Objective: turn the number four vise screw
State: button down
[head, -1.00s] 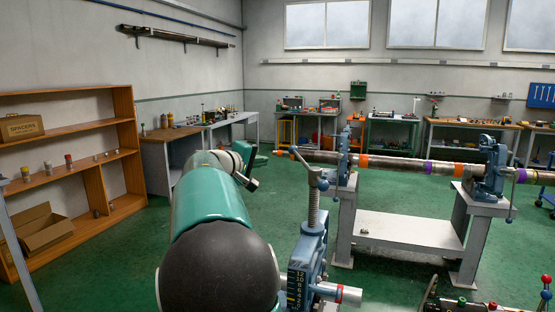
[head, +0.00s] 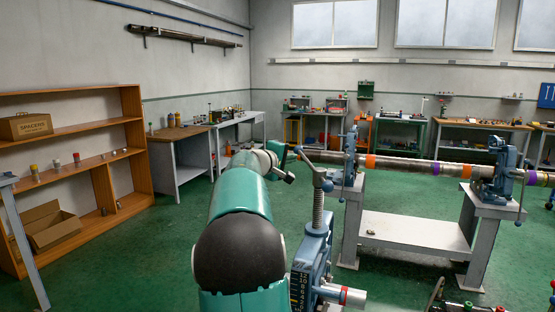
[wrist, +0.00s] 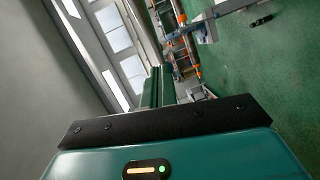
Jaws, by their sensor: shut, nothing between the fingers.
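A blue-grey pipe vise (head: 312,255) stands close in front of me, with an upright threaded screw (head: 318,208), a slanting handle on top and a number scale on its side. A second vise (head: 349,165) and a third vise (head: 497,182) hold a long banded pipe (head: 400,164) on a grey stand. No label telling which vise is number four is readable. My gripper (wrist: 160,87) is shut and empty in the wrist view, pointing out into the room. In the head view my arm's far end is left of the near screw's handle, and the fingertips are hard to make out.
A wooden shelf (head: 75,190) with boxes stands at the left. Workbenches (head: 181,158) line the walls at the back. Green floor (head: 180,250) is clear between the shelf and my arm. Small tools lie at the lower right.

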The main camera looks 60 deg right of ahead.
aim_at(304, 158)
jog(key=shift+s+d+f, duration=0.15)
jog(key=shift+s+d, duration=0.35)
jog(key=shift+s, duration=0.25)
jog(key=shift+d, duration=0.1)
jog(key=shift+s+d+f+m+g, duration=0.1)
jog(key=shift+s+d+m+g, duration=0.4)
jog(key=shift+s+d+g, duration=0.15)
jog(key=shift+a, duration=0.1)
